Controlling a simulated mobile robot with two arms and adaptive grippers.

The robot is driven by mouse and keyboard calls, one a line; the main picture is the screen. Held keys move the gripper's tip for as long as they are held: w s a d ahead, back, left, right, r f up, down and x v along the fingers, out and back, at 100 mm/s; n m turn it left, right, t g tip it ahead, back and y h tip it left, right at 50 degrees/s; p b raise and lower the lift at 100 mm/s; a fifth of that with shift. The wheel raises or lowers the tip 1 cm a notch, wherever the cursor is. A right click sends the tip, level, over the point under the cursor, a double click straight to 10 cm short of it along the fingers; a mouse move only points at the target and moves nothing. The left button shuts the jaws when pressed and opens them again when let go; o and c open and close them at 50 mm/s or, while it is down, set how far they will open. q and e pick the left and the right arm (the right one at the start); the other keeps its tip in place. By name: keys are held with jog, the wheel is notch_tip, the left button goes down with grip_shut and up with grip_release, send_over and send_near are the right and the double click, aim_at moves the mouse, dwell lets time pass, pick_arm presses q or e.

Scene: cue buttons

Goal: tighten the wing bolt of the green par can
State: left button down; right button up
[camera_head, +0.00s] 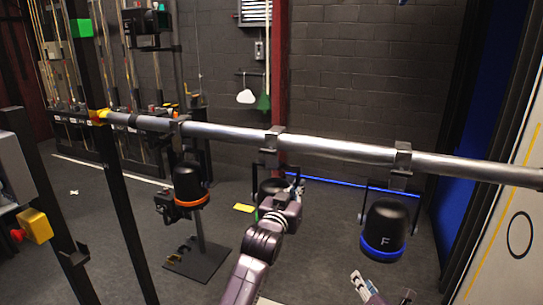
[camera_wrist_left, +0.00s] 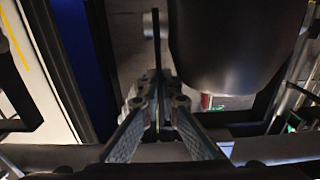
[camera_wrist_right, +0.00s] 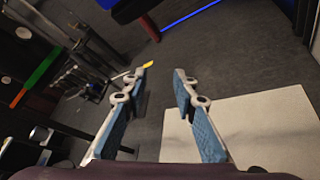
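The middle par can (camera_head: 268,188) hangs from the pipe in the head view, black and partly hidden behind my left gripper. In the left wrist view, the dark can body (camera_wrist_left: 235,45) fills the upper right and the thin yoke arm (camera_wrist_left: 157,42) stands edge-on ahead. The left fingertips (camera_wrist_left: 160,85) are close together at the yoke, seemingly on the wing bolt, which they mostly hide. My right gripper (camera_wrist_right: 160,78) is open and empty, low at the right in the head view (camera_head: 378,288).
A silver pipe (camera_head: 340,149) runs across the view. An orange-ringed can (camera_head: 187,180) hangs at left, a blue-ringed can (camera_head: 385,226) marked F at right. A dark post (camera_head: 115,185) stands at left. Floor below is mostly open, with a stand (camera_head: 198,262).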

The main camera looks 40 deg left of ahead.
jog(key=s+a+r+n+y, duration=0.2)
jog(key=a+r+n, duration=0.3)
jog(key=r, duration=0.4)
jog(key=s+a+r+n+y, duration=0.1)
jog(key=a+r+n, duration=0.3)
jog(key=r+n, duration=0.3)
jog(key=s+a+r+n+y, duration=0.2)
jog(key=a+r+n, duration=0.25)
jog(key=r, duration=0.55)
jog(key=n+g+y, duration=0.2)
jog(key=n, duration=1.2)
send_near(269, 153)
jog(key=shift+x, duration=4.3)
grip_shut()
